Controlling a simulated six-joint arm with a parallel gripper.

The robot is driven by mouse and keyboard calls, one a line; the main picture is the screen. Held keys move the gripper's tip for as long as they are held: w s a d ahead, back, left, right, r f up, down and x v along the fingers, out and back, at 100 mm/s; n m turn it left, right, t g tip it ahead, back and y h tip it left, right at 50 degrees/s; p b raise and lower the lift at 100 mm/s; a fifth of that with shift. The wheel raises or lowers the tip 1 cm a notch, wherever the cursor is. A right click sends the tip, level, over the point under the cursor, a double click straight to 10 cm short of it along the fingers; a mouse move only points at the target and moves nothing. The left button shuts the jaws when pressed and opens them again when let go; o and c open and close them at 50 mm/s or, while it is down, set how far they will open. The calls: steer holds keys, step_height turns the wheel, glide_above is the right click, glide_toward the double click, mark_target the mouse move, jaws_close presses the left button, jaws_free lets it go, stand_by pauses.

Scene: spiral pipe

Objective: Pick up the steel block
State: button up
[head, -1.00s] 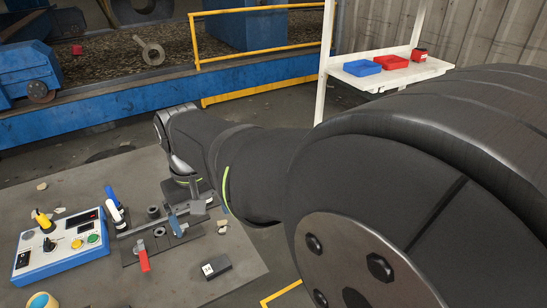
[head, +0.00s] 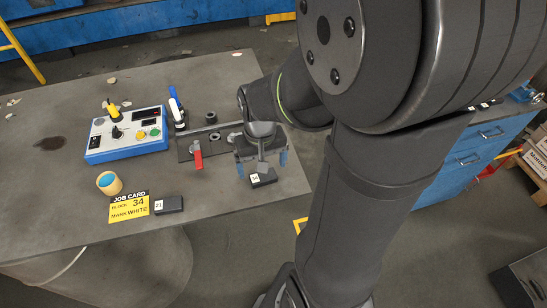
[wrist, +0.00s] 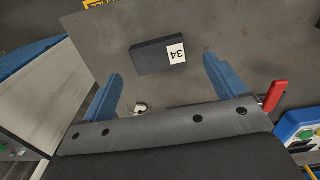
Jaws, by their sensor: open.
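A dark steel block with a white "34" label (head: 264,179) lies on the grey table near its right edge. My gripper (head: 261,169) is just above this block, with its two blue fingers apart and empty. In the wrist view, block 34 (wrist: 152,58) lies ahead of the open fingers, its length across the gap and apart from both fingers. A second dark block labelled "21" (head: 169,205) lies to the left, beside a yellow job card (head: 129,204) reading "BLOCK 34, MARK WHITE".
A dark fixture plate with a red-handled clamp (head: 197,154) lies left of my gripper. A blue drawer cabinet (head: 478,153) stands at right. The front-left tabletop is clear.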

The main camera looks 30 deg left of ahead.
mark_target(263, 176)
steer(key=shift+f, duration=1.8)
steer(key=c, duration=1.3)
steer(key=shift+r, duration=0.1)
steer(key=shift+c, duration=0.2)
